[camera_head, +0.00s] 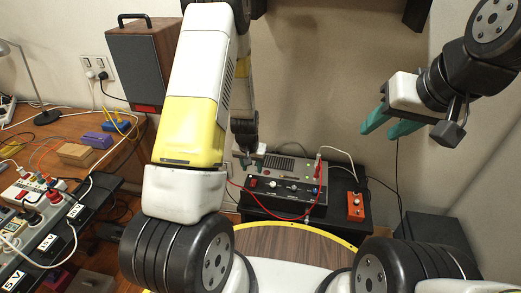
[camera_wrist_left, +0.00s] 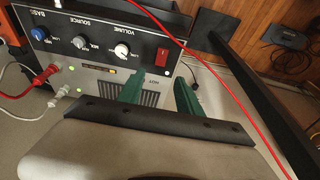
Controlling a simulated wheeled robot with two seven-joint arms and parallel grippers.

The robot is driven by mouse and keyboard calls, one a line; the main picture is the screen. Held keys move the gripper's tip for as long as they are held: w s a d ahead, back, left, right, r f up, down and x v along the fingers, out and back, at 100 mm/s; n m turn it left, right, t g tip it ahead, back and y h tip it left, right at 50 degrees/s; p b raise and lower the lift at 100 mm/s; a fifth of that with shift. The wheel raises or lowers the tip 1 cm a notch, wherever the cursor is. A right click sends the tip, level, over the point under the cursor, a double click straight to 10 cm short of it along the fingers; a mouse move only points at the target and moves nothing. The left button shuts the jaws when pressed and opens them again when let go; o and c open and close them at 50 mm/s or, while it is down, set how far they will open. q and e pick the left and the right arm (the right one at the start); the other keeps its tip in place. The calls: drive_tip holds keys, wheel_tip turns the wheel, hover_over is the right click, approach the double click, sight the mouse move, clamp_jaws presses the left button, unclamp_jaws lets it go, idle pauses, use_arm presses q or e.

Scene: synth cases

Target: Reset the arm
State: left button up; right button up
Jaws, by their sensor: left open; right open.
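My left gripper shows in the left wrist view (camera_wrist_left: 158,90), its two green fingers apart with nothing between them, over the grey top of the amplifier. In the head view my left gripper (camera_head: 251,161) is small and partly hidden behind my own arm, at the amplifier's back left. I cannot tell whether it touches the amplifier. My right gripper (camera_head: 389,124) hangs in the air at the right, green fingers spread and empty, clear of the wall and stand. The grey and black amplifier (camera_head: 289,169) has knobs and a red switch (camera_wrist_left: 162,57) on its front.
A red cable (camera_wrist_left: 205,62) crosses close to the left fingers in the wrist view. An orange box (camera_head: 355,207) sits on the black stand beside the amplifier. A speaker (camera_head: 142,65), lamp (camera_head: 42,100) and power strips crowd the left. Free air surrounds the right gripper.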

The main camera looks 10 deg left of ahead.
use_arm(q)
drive_tip(key=shift+r, duration=0.1)
drive_tip(key=s+d+r+t+h, duration=0.1)
drive_tip(key=s+r, duration=0.2)
drive_tip(key=r, duration=0.9)
drive_tip(key=s+d+r+h, duration=0.1)
drive_tip(key=s+r, duration=0.2)
drive_tip(key=r, duration=0.9)
drive_tip(key=s+r+t, duration=0.2)
drive_tip(key=s+r, duration=1.1)
drive_tip(key=s, duration=0.5)
drive_tip(key=shift+r, duration=0.25)
drive_tip(key=shift+d, duration=0.1)
use_arm(e)
drive_tip(key=shift+o, duration=0.5)
